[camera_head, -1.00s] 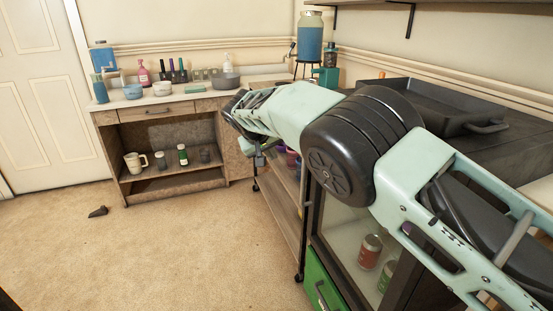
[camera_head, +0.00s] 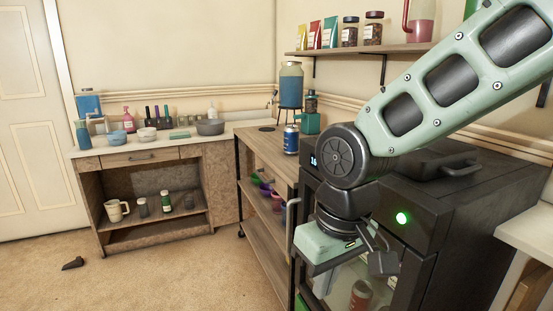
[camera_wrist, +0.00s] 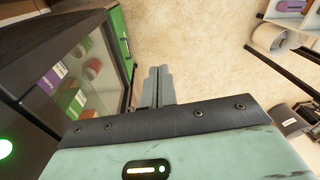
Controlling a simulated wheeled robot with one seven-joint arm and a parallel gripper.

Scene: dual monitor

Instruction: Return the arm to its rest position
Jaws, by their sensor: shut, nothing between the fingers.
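My arm is pale green with dark joints and reaches in from the upper right of the head view. It bends at a round black joint, with my gripper (camera_head: 384,264) hanging below, in front of the black glass-door cabinet (camera_head: 430,215). In the wrist view my gripper's grey fingers (camera_wrist: 157,86) are together with nothing between them. Carpet lies beyond the fingertips.
The cabinet's glass door (camera_wrist: 85,72) is close beside my gripper, with cans and boxes behind it. A wooden shelf cart (camera_head: 262,150) bears a blue can (camera_head: 291,139). A wall shelf (camera_head: 350,49) with jars is above. Open carpet (camera_head: 150,270) lies left.

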